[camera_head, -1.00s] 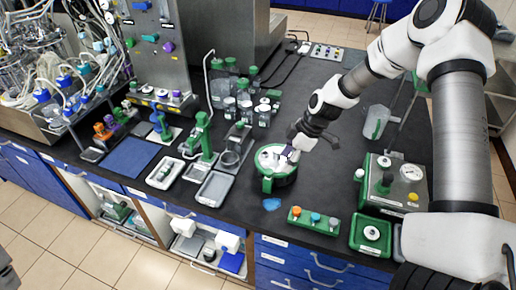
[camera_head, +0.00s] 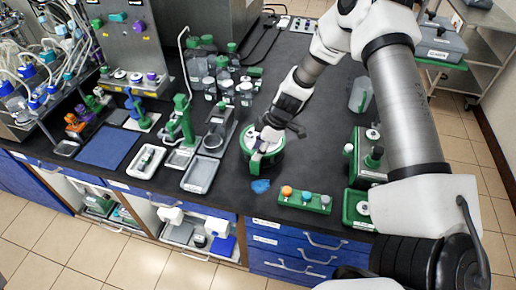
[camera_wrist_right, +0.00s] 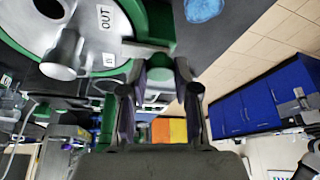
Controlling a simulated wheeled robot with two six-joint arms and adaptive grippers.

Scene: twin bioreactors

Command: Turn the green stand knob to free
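A tall green stand (camera_head: 184,122) rises from a tray on the bench, left of centre in the head view. I cannot make out a separate knob or its setting. My right gripper (camera_head: 266,138) is over a round green pot (camera_head: 268,161) with a pale top, well to the right of the stand. Contact cannot be told. The pot's top (camera_wrist_right: 88,28) carries OUT and IN labels. My left gripper is out of view.
A green block with coloured knobs (camera_head: 305,200) and a green box (camera_head: 368,160) stand right of the pot. Several green-capped bottles (camera_head: 222,85) stand behind. A grey tray (camera_head: 200,174) lies left of the pot. A blue patch (camera_head: 260,186) lies in front.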

